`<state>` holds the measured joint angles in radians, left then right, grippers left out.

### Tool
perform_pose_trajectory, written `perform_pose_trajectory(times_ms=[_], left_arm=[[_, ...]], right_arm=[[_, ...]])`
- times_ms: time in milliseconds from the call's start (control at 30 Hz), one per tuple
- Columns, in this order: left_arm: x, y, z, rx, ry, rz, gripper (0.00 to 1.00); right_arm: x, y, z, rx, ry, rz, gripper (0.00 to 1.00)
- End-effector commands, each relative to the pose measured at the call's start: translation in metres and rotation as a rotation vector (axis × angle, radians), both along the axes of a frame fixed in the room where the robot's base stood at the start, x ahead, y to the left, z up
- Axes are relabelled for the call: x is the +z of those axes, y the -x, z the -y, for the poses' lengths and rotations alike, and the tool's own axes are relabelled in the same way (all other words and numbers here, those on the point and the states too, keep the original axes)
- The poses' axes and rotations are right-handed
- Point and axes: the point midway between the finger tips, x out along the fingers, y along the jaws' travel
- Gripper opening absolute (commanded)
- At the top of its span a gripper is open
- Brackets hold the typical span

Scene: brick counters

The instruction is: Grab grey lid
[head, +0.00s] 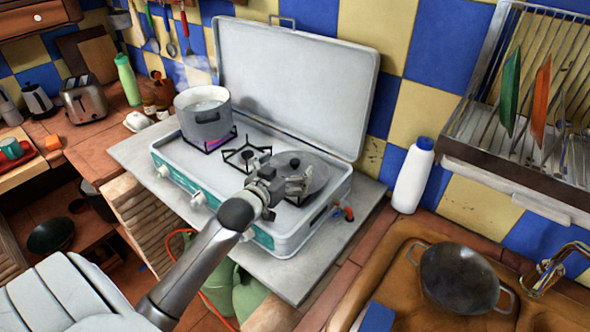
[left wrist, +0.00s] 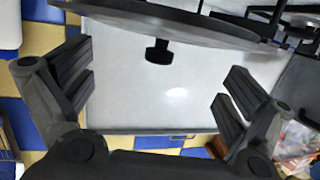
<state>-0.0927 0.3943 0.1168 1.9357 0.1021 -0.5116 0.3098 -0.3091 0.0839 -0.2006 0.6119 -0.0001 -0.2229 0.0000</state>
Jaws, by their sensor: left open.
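The grey lid (head: 319,177) is round with a dark knob and sits over the right burner of the camping stove (head: 285,232). My left gripper (head: 284,187) is in front of the lid and hides part of it. In the left wrist view my left gripper (left wrist: 157,88) is open and empty, its fingers wide apart. The lid (left wrist: 200,27) shows there upside down at the top edge, its black knob (left wrist: 159,52) centred between the finger directions. I see no contact with the knob. My right gripper is not in view.
A steaming grey pot (head: 206,118) stands on the left burner. The raised stove cover (head: 295,85) stands behind the burners. A white bottle (head: 412,178) is right of the stove, and a sink holds a dark pan (head: 459,277). A dish rack (head: 520,125) hangs upper right.

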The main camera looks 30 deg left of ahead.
Motion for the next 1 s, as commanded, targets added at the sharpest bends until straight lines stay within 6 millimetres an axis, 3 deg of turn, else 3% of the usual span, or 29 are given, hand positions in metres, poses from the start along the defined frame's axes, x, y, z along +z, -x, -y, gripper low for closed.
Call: perform_pose_trajectory(times_ms=[133, 300, 667, 1000], left_arm=[[0.000, -0.020, -0.002, 0.001, 0.001, 0.000, 1.00], [-0.006, -0.037, -0.004, 0.000, 0.001, 0.000, 1.00], [-0.009, -0.043, -0.004, -0.001, 0.000, 0.000, 0.99], [-0.009, -0.042, -0.004, -0.001, 0.000, -0.002, 0.55]], right_arm=[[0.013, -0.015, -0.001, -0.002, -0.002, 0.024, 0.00], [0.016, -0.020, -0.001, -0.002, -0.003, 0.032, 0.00], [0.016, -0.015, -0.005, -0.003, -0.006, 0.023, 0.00], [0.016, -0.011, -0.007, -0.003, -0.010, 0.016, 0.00]])
